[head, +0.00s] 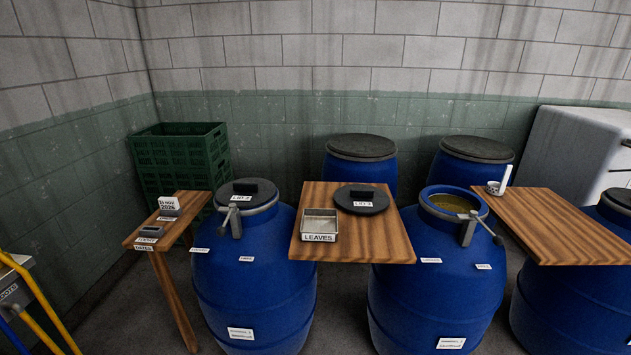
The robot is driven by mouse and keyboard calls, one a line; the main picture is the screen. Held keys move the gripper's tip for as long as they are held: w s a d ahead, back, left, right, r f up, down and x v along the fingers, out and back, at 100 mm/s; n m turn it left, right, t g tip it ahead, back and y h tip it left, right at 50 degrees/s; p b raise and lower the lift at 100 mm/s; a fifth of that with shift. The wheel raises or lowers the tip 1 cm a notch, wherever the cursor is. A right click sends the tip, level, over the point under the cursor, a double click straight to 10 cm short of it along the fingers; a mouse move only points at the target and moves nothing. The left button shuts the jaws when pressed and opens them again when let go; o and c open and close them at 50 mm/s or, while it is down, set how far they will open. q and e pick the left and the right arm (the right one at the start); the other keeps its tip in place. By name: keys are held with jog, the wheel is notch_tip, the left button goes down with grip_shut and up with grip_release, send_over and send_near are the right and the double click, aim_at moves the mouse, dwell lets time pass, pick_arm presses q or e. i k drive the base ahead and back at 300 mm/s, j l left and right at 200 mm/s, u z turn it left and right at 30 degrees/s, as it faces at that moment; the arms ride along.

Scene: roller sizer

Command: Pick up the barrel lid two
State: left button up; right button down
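The lid labelled LID 2 (248,196) is a dark round lid with a raised black handle. It sits on top of the left blue barrel (254,275), with a grey clamp lever hanging at the barrel's front rim. Neither of my grippers shows in the head view.
A lid labelled LID 3 (361,199) and a metal LEAVES tray (320,223) lie on a wooden board (352,249) right of that barrel. An open blue barrel (437,285) stands beyond. A small wooden table (180,213) and green crates (180,158) stand left.

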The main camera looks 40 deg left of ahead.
aim_at(247, 192)
jog(key=u, duration=1.75)
jog(key=i+j+z, duration=0.15)
jog(key=z, duration=0.3)
jog(key=i+j+z, duration=0.1)
jog(key=j+z, duration=0.15)
jog(key=z, duration=0.15)
jog(key=i+j+z, duration=0.1)
jog(key=j+z, duration=0.2)
jog(key=z, duration=0.15)
